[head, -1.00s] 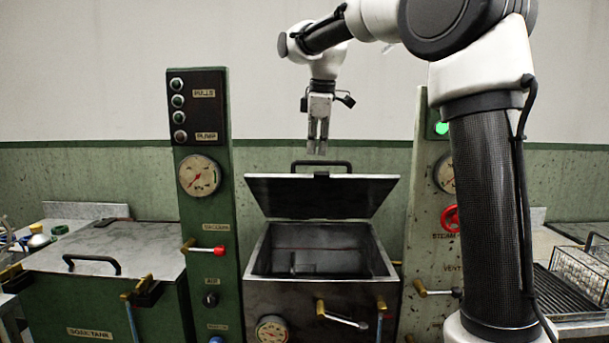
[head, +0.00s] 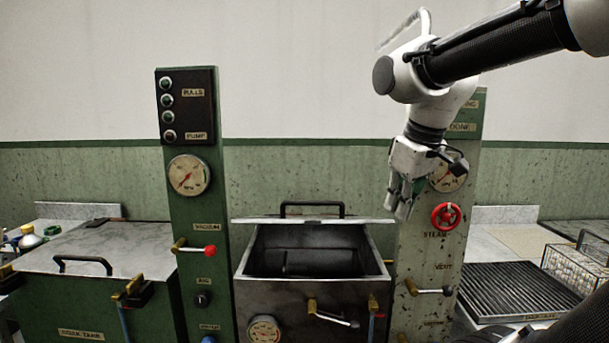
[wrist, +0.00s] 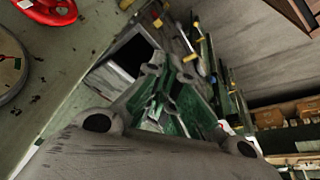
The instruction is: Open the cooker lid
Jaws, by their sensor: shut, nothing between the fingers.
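The cooker (head: 312,295) is the dark metal basin in the middle of the head view. Its lid (head: 270,220) is partly raised and seen nearly edge-on, with the black bar handle (head: 312,205) standing above it. The dark inside shows below the lid's front edge. My gripper (head: 402,207) is shut and empty, pointing down. It appears to the right of the lid, in front of the pale steam panel, apart from the handle.
A green post (head: 190,250) with gauge stands left of the cooker. The steam panel (head: 425,270) with a red wheel (head: 446,216) stands right. A lever (head: 333,315) juts from the cooker's front. The soak tank (head: 100,255) is far left; a wire basket (head: 580,265) is far right.

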